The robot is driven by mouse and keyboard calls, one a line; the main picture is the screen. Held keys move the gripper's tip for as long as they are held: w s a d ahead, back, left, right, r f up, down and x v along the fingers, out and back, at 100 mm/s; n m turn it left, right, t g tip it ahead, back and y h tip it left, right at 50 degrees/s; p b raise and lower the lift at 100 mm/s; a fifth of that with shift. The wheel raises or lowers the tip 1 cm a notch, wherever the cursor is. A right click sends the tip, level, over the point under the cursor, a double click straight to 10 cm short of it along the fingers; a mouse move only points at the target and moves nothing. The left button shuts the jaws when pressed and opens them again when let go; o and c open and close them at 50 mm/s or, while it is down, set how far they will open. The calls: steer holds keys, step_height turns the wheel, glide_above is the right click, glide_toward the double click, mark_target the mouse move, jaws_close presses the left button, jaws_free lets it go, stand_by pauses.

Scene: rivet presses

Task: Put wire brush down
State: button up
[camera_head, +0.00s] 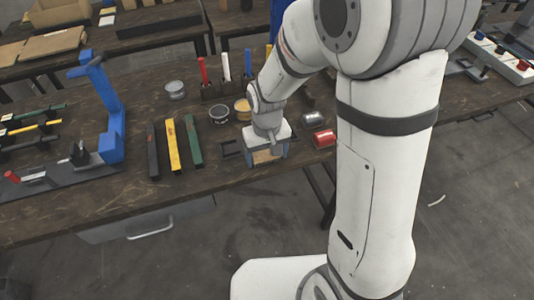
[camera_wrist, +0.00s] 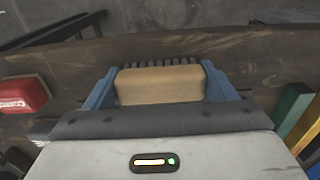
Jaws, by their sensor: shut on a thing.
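The wire brush (camera_wrist: 160,86) has a tan wooden block with a row of dark bristles along its far edge. It also shows in the head view (camera_head: 265,157) under my wrist, near the front edge of the dark wooden table (camera_head: 190,198). My gripper (camera_wrist: 162,76) is shut on the block, with one blue finger at each side. In the head view my gripper (camera_head: 267,151) is low over the table. I cannot tell whether the brush touches the tabletop. The head view hides most of the brush behind the gripper.
Black, yellow (camera_head: 173,146) and green (camera_head: 193,141) bars lie left of the gripper. Open tins (camera_head: 219,114) stand behind. A blue press (camera_head: 108,108) is farther left. Bare table lies before the bars.

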mark_target(267, 152)
steer(key=shift+f, duration=0.2)
steer(key=o, duration=1.1)
steer(key=shift+r, duration=0.15)
step_height(267, 152, up, 12)
steer(key=p, duration=0.1)
steer(key=s+d+r+m+t, duration=0.2)
steer(key=s+d+r+m, duration=0.1)
steer(key=s+d, duration=0.9)
steer(key=shift+d+r, duration=0.25)
steer(key=shift+r, duration=0.45)
